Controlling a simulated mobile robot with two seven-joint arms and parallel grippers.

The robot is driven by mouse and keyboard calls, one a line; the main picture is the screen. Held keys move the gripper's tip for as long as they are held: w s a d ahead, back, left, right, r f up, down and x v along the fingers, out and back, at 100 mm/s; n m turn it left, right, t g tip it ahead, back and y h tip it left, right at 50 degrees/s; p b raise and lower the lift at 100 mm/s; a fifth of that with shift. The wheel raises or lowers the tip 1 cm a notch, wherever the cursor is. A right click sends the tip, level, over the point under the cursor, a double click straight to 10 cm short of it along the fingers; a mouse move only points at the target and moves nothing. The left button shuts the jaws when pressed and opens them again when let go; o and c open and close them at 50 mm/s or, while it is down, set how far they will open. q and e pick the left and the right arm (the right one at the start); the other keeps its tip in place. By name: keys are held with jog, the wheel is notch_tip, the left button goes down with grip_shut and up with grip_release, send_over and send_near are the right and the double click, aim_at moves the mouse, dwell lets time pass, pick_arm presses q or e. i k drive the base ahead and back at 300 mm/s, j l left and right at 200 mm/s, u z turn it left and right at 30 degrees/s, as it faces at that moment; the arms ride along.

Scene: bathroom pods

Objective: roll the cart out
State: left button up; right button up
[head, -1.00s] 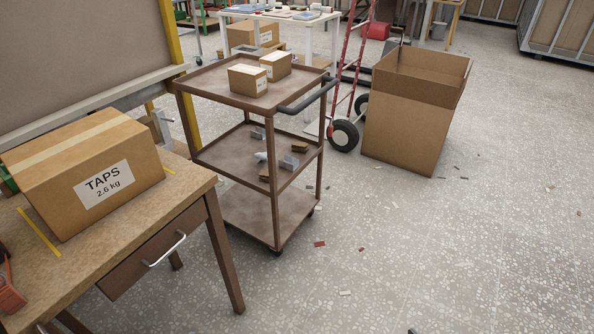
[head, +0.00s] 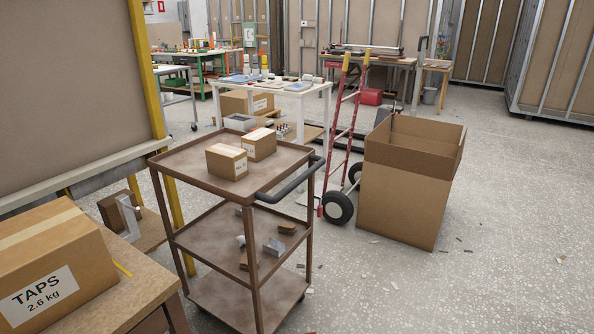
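The brown three-tier cart (head: 185,165) stands in the middle of the head view, just beyond the wooden table. Its dark push handle (head: 292,184) is on the right side, towards the open floor. Two small cardboard boxes, one nearer (head: 227,162) and one behind it (head: 259,144), sit on its top tray. Several small grey and brown pieces (head: 273,248) lie on the middle shelf. The lower part of the cart is cut off by the bottom edge. Neither of my grippers shows in the head view.
A wooden table (head: 135,281) with a TAPS box (head: 50,265) is at the lower left. A red hand truck (head: 340,150) and a large open cardboard box (head: 405,200) stand right of the cart. A white table (head: 310,90) is behind. Floor (head: 500,270) at right is mostly clear, with small scraps.

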aim_at(256, 302)
jog(key=i+l+u, duration=0.3)
jog(key=i+l, duration=0.5)
